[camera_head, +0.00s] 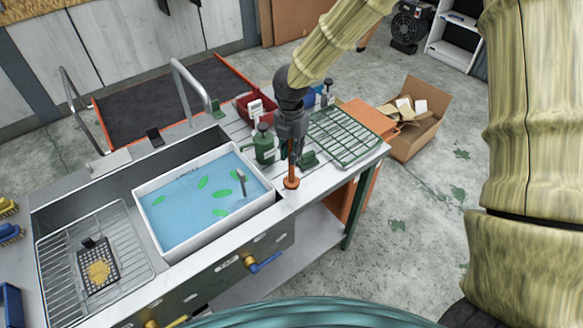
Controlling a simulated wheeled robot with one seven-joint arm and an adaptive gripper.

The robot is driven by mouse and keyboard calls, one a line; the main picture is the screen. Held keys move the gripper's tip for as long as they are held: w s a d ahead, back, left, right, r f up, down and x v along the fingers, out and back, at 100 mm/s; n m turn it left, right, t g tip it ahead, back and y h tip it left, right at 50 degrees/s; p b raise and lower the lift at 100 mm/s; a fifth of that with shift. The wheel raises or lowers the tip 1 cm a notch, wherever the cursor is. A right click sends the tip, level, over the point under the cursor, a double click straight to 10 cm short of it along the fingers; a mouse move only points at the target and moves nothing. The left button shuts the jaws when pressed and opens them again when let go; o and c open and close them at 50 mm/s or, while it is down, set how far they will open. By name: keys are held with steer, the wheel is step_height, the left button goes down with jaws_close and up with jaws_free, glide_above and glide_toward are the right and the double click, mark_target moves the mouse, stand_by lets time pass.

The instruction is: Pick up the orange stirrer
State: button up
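The orange stirrer (291,172) is a thin upright rod with a round disc at its lower end. It is at the right end of the sink counter, just right of the white basin. My gripper (292,148), dark grey, points down from above, and the rod's upper part runs up between its fingers. The fingers are small and dark here, so I cannot tell whether they are closed on the rod. I also cannot tell whether the disc rests on the counter or hangs just above it.
The white basin (211,243) holds blue water with green leaf shapes and a small upright tool. A green jug (264,144), a red bin (243,107) and a green wire rack (346,136) stand close around my gripper. A cardboard box (429,127) is on the floor, right.

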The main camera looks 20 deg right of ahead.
jaws_close()
steer(key=shift+r+b, duration=0.55)
steer(key=shift+r, duration=0.2)
steer(key=s+a+r+b, duration=0.25)
steer(key=s+b, duration=0.35)
steer(key=s, duration=0.9)
step_height(320, 180, up, 7)
steer(key=p, duration=0.6)
steer(key=shift+s+d, duration=0.25)
steer(key=shift+s, duration=0.3)
